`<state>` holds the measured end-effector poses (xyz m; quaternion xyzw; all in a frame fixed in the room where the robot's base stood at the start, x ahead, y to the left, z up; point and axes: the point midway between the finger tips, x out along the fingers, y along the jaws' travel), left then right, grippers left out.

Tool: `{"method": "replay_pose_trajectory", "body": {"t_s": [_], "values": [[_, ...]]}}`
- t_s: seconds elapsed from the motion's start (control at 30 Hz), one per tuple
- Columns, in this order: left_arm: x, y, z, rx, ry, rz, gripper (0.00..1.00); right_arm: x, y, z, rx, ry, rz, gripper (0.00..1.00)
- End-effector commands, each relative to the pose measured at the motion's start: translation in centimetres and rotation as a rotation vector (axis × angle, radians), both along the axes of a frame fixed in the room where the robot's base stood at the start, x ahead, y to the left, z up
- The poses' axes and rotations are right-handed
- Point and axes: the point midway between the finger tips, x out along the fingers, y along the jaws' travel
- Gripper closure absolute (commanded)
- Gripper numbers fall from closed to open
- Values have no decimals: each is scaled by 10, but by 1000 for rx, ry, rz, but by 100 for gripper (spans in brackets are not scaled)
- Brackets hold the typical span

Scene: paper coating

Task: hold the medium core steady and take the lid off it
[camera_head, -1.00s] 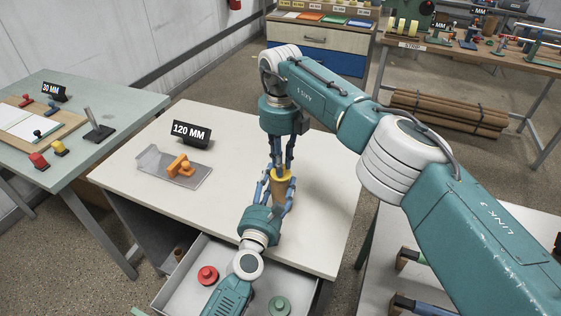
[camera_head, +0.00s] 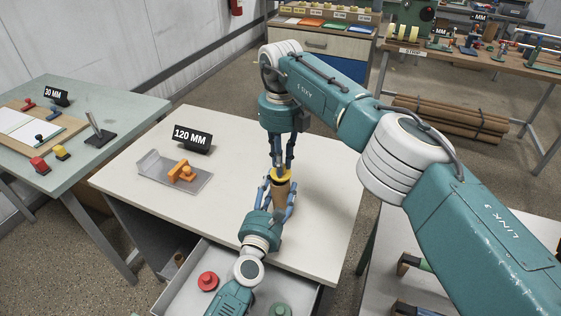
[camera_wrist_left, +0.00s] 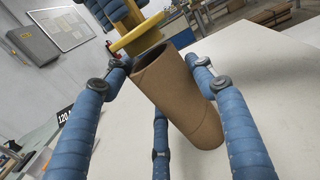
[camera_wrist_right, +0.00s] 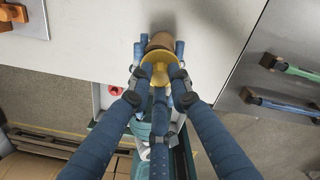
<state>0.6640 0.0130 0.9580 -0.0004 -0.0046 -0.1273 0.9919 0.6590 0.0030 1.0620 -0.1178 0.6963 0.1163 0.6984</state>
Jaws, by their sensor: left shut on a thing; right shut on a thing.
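The medium core (camera_head: 279,194) is a brown cardboard tube above the white table. My left gripper (camera_head: 281,203) is shut on it; in the left wrist view the core (camera_wrist_left: 178,100) leans and its dark open top end shows. The yellow lid (camera_head: 281,176) has a wide flange; in the left wrist view the lid (camera_wrist_left: 137,37) is off the core's mouth, up and to the left of it. My right gripper (camera_head: 282,166) comes from above and is shut on the lid. In the right wrist view the lid (camera_wrist_right: 155,70) partly hides the core (camera_wrist_right: 160,42).
A 120 MM sign (camera_head: 191,137) and a grey plate (camera_head: 155,168) with an orange piece (camera_head: 182,171) stand on the table's left. An open drawer in front holds a red lid (camera_head: 208,281) and a green lid (camera_head: 280,311). The table's right side is clear.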

Motion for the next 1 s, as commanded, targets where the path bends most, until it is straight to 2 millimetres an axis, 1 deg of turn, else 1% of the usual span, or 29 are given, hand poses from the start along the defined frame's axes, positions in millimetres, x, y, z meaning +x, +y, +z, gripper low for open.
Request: {"method": "replay_pose_trajectory", "body": {"t_s": [0.03, 0.17, 0.3, 0.4, 0.63, 0.67, 0.7, 0.77, 1.0], "values": [[-4, -4, -12, -1, 22, -12, 91, 0, 0, 0, 0, 0, 0, 100], [-4, -4, -12, -1, 22, -12, 91, 1, 1, 9, 1, -3, 0, 100], [-4, -4, -12, -2, 22, -12, 91, 1, 3, 27, -1, -3, 1, 100], [-4, -4, -12, -2, 22, -12, 91, 1, 3, 37, 0, -2, -1, 100], [-4, -4, -12, -2, 22, -12, 91, 0, 4, 39, 0, 0, 1, 100], [-4, -4, -12, -2, 22, -12, 40, 0, 4, 39, 0, 0, 1, 100], [-4, -4, -12, -2, 22, -12, 32, 0, 4, 39, 0, 0, 0, 100], [-4, -4, -12, -1, 22, -11, 22, 0, 3, 39, 0, 0, 0, 100], [-2, -2, -7, 0, 13, -6, 22, 1, 3, 39, 0, 0, 0, 100]]}}
